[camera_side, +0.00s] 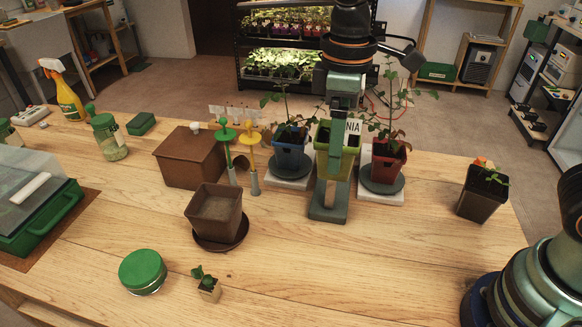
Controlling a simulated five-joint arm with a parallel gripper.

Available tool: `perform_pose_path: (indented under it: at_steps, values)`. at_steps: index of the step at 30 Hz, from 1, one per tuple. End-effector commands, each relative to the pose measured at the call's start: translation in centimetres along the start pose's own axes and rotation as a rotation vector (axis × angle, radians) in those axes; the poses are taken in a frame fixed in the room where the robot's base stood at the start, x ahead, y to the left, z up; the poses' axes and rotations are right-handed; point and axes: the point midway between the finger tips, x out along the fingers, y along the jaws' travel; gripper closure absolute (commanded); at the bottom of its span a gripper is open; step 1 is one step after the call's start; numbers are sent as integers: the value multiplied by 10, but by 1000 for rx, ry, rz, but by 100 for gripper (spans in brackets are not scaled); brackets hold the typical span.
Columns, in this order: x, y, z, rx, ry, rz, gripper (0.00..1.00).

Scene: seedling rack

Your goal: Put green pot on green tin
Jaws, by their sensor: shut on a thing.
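The green pot (323,141) is light yellow-green and sits between a blue pot and a red pot, right of the middle of the table. My gripper (334,158) comes down from above and is shut on the green pot. One grey-green finger covers much of the pot's front; the other finger is hidden. I cannot tell whether the pot's bottom touches anything below. A round green-topped tin (143,270) stands at the front left of the table, well apart from my gripper.
The blue pot (289,156) and red pot (389,165) hold tall leafy plants close beside my gripper. A brown pot on a saucer (218,245), green and yellow stakes (250,150), a brown box (188,160) and a tiny seedling pot (208,290) stand leftward.

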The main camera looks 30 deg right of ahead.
Motion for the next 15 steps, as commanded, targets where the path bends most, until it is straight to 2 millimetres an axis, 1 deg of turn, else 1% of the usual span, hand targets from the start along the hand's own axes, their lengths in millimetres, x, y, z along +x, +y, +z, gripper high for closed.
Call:
perform_pose_path:
  at_steps: [2, 5, 15]
  values:
    - [11, -1, 0, -3, -6, -2, 91]
    - [34, -1, 1, -3, -8, -3, 91]
    - [118, -1, 2, -1, -9, -3, 91]
